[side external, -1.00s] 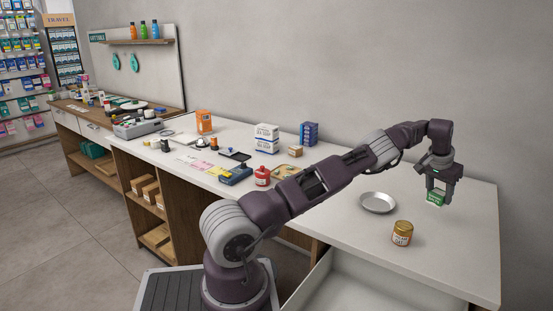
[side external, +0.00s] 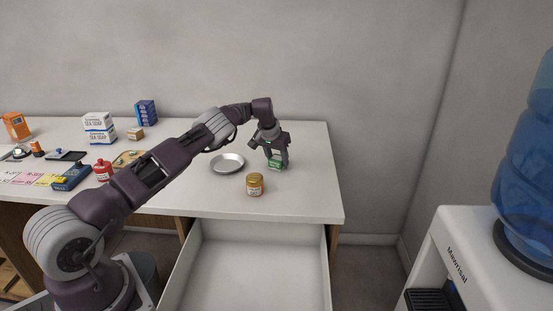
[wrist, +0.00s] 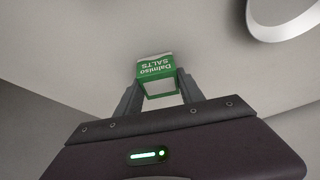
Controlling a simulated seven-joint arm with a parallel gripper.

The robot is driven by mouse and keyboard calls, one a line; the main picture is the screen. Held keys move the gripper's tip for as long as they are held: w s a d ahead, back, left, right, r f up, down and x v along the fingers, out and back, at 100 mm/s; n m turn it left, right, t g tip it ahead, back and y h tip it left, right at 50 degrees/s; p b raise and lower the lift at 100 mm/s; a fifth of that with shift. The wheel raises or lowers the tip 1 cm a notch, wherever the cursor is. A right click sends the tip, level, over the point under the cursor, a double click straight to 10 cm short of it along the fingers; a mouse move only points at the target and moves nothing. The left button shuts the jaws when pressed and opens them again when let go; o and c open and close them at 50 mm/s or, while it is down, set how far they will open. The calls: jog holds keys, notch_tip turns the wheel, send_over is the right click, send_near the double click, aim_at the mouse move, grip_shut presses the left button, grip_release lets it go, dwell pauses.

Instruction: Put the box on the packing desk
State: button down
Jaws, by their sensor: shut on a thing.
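The box, a small green and white carton reading "Dalmiso SALTS" in the wrist view (wrist: 156,72), is between the fingers of my gripper (wrist: 160,97). In the side view, my gripper (side external: 276,156) points down over the right part of the white counter (side external: 310,190), shut on the green box (side external: 276,164). The box is right of a round metal dish (side external: 227,163) and behind a gold-lidded jar (side external: 255,184). I cannot tell whether the box touches the counter. Which surface is the packing desk is not labelled in view.
An open, empty white drawer (side external: 245,265) juts out below the counter's front. A red bottle (side external: 103,170), white packs (side external: 99,128) and a blue box (side external: 146,111) stand further left. A water cooler (side external: 465,255) stands at the right, past a floor gap.

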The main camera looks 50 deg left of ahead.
jog(key=c, duration=0.7)
grip_release()
jog(key=shift+f, duration=0.1)
